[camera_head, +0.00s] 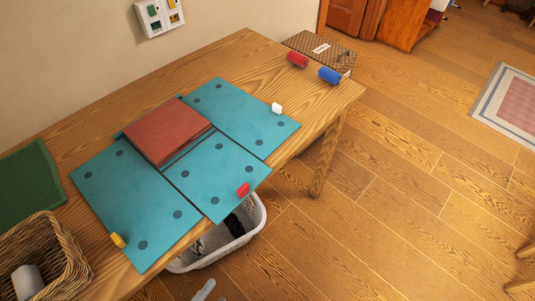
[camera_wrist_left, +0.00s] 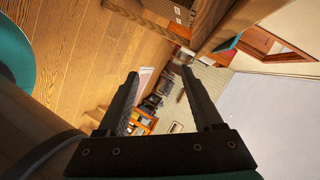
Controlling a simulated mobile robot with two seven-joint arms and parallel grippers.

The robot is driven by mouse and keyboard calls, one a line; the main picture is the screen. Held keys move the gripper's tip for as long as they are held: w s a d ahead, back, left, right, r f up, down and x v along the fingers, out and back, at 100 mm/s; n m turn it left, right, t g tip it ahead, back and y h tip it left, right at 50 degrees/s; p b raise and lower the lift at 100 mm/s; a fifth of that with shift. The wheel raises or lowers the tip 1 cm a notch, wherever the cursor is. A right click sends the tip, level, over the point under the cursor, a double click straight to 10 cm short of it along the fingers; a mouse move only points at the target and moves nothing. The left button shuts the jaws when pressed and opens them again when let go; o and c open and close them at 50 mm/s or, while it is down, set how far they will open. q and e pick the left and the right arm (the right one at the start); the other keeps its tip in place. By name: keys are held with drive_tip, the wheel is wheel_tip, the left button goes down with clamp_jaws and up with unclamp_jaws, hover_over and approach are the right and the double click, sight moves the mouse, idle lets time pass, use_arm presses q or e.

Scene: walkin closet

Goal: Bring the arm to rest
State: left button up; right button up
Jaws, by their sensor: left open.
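My left gripper (camera_wrist_left: 159,72) is open in the left wrist view, with two dark fingers well apart and nothing between them. The room shows beyond the fingers, and no object is near the tips. In the head view only a small grey piece, perhaps part of my left gripper (camera_head: 205,290), shows at the bottom edge, off the front of the wooden table (camera_head: 225,62). My right gripper is in neither view.
A white laundry basket (camera_head: 215,258) stands below. Floor at right is mostly clear.

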use_arm(q)
drive_tip(key=s+a+f+n+g+y, duration=0.1)
drive_tip(key=a+f+n+g+y, duration=0.1)
drive_tip(key=f+n, duration=0.35)
drive_tip(key=s+a+f+n+g+y, duration=0.2)
drive_tip(key=f, duration=0.6)
drive_tip(key=s+a+f+n+g+y, duration=0.1)
drive_tip(key=s+f+n+g+y, duration=0.1)
drive_tip(key=s+f+n+g, duration=0.5)
wheel_tip(320, 180, down, 2)
drive_tip(key=shift+s+a+n+g, duration=0.15)
drive_tip(key=shift+s+n+g, duration=0.2)
drive_tip(key=shift+s, duration=0.65)
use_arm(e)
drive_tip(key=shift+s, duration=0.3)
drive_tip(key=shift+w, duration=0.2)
